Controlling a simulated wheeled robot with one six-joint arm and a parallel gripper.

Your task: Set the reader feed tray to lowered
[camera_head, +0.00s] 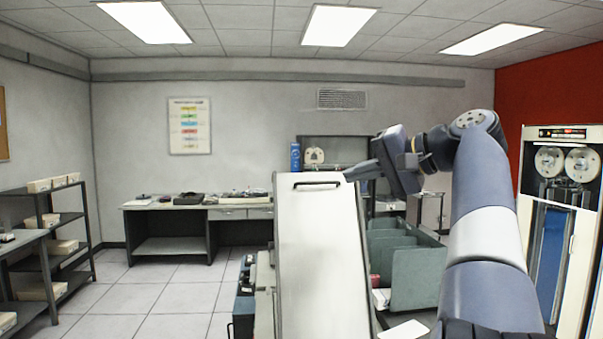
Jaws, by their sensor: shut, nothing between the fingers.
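A large white panel (320,260) with a dark bar handle (317,184) near its top edge stands steeply upright at the centre. It looks like the reader feed tray in a raised position, though I cannot be sure. My gripper (347,175) is shut and empty, with its fingertips by the panel's upper right corner. They point left, towards the handle's right end. I cannot tell whether they touch the panel. The panel hides most of what lies behind it.
A green-grey divided bin (418,270) stands right of the panel, below my arm. A tape cabinet (582,240) is at the far right. A desk (165,208) stands along the back wall and shelving (75,262) is at left. The tiled floor (150,297) at left is clear.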

